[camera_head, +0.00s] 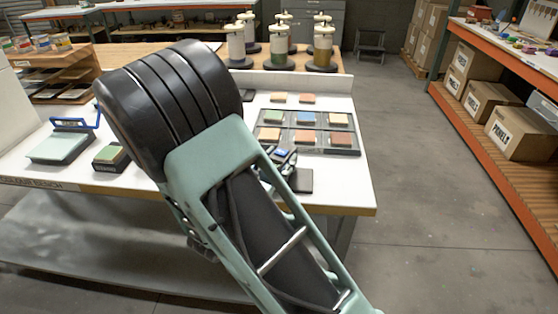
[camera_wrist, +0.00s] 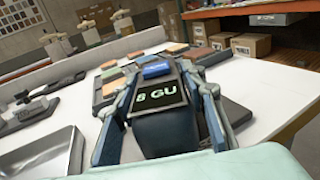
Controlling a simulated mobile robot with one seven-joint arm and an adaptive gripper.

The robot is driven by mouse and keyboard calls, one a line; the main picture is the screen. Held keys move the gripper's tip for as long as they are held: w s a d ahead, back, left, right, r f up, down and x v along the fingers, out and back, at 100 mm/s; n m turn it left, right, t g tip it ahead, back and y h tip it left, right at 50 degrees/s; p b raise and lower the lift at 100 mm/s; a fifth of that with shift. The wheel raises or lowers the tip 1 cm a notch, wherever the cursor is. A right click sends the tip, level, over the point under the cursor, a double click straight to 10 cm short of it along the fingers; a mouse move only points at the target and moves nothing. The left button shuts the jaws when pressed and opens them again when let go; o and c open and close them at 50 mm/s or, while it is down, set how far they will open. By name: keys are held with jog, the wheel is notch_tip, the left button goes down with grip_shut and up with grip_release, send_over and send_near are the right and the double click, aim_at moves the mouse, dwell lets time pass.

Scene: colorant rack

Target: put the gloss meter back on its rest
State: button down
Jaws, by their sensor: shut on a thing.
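The gloss meter is a dark boxy device with a blue top part and a lit display reading "8 GU" in the wrist view (camera_wrist: 165,95). My gripper (camera_wrist: 167,88) is shut on it, with one finger on each side. In the head view, the gloss meter (camera_head: 281,156) shows only partly behind my arm, over the bench's right part. A dark flat pad, which looks like the rest, lies just right of it in the head view (camera_head: 301,181) and in the wrist view (camera_wrist: 237,114). I cannot tell whether the meter touches the pad or the bench.
A dark tray of coloured sample tiles (camera_head: 345,141) lies behind the meter on the white bench (camera_head: 342,185). A green-topped block (camera_head: 111,156) and a pale panel with a blue handle (camera_head: 62,146) lie at left. The bench's right end is clear.

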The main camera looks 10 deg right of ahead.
jog(key=shift+f, duration=0.1)
jog(key=c, duration=1.2)
grip_release()
jog(key=shift+r, duration=0.2)
jog(key=v, duration=1.2)
jog(key=shift+s, duration=0.1)
jog(key=shift+d, duration=0.1)
